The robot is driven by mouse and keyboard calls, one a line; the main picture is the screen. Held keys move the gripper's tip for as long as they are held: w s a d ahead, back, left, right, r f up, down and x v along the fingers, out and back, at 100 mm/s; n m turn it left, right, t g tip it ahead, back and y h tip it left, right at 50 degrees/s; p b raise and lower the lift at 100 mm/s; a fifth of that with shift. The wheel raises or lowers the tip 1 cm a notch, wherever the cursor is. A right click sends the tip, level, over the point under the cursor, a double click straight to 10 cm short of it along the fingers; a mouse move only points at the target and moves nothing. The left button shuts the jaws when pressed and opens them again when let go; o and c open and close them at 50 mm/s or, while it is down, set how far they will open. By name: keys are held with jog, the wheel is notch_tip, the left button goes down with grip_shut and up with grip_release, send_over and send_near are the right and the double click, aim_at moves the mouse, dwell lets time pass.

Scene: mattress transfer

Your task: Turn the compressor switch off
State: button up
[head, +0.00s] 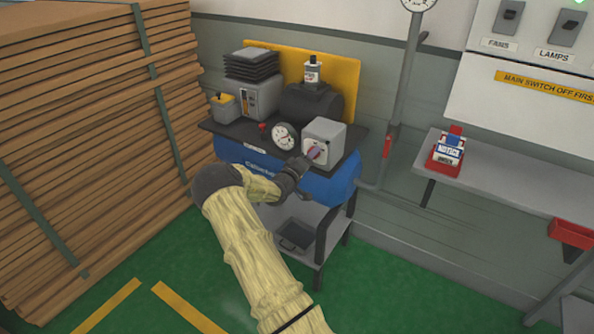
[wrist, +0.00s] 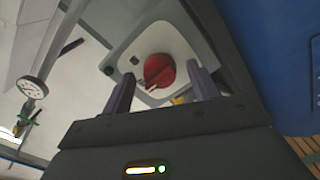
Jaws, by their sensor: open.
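The compressor (head: 262,170) is a blue tank with a dark top plate, standing on a grey frame. Its switch is a red rotary knob on a grey box (head: 325,135). In the wrist view the red knob (wrist: 160,71) sits on a pale plate, between and just beyond the two fingers. My gripper (wrist: 160,90) is open, its purple-grey fingers on either side of the knob. Whether they touch it I cannot tell. In the head view my gripper (head: 311,157) is at the front of the switch box and partly hides the knob.
A tall stack of brown boards (head: 95,130) stands on the left. A pressure gauge (head: 285,136) is beside the switch box. The green floor in front is clear.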

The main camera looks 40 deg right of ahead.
jog(key=b+v, duration=0.1)
jog(key=v, duration=1.6)
jog(key=shift+s, duration=0.1)
jog(key=s+a+r+y+p, duration=0.3)
jog(key=a+y, duration=0.4)
jog(key=a, duration=0.1)
jog(key=s+a+r+y+p, duration=0.2)
jog(key=a+y+p, duration=0.1)
jog(key=a+y, duration=0.35)
jog(key=s+a+r+g+y+p, duration=0.1)
jog(key=s+a+r, duration=0.2)
jog(key=s, duration=0.3)
jog(key=s+a+r+n+g+y+p, duration=0.1)
jog(key=s+a+r, duration=0.2)
jog(key=s, duration=0.3)
jog(key=s+a+r+g+y+p, duration=0.1)
jog(key=s+a+r+g, duration=0.1)
jog(key=s, duration=0.4)
jog(key=shift+a+r, duration=0.45)
jog(key=shift+r, duration=0.1)
